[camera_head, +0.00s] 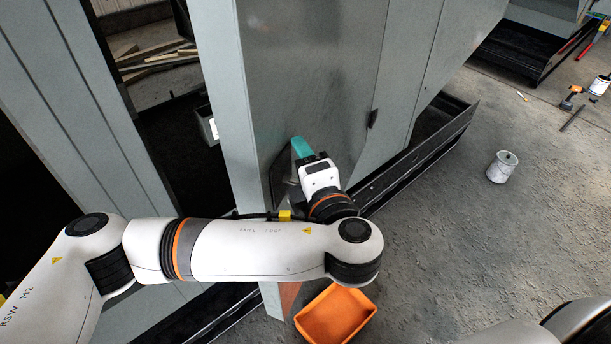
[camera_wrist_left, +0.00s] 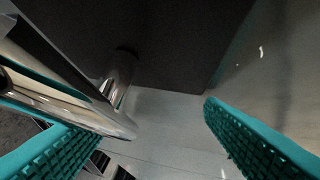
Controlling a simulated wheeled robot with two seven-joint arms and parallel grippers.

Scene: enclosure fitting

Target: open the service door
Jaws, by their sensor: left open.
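The grey door panel (camera_head: 300,60) stands upright in the middle of the head view, with a pale edge strip (camera_head: 228,90) on its left. A dark gap lies left of that strip; I cannot tell how far the door is swung. My left gripper (camera_head: 301,150) is at the panel's lower face, one teal finger showing. In the left wrist view a shiny metal handle bar (camera_wrist_left: 75,98) runs close along the left finger, in front of a dark plate (camera_wrist_left: 185,40). My left gripper (camera_wrist_left: 152,118) is open; I cannot tell whether it touches the bar. My right gripper is out of view.
An orange bin (camera_head: 335,316) sits on the floor below my left arm. A low dark rail (camera_head: 425,150) runs along the enclosure's foot. A white can (camera_head: 502,167) and a drill (camera_head: 571,98) stand farther right. The concrete floor at right is mostly clear.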

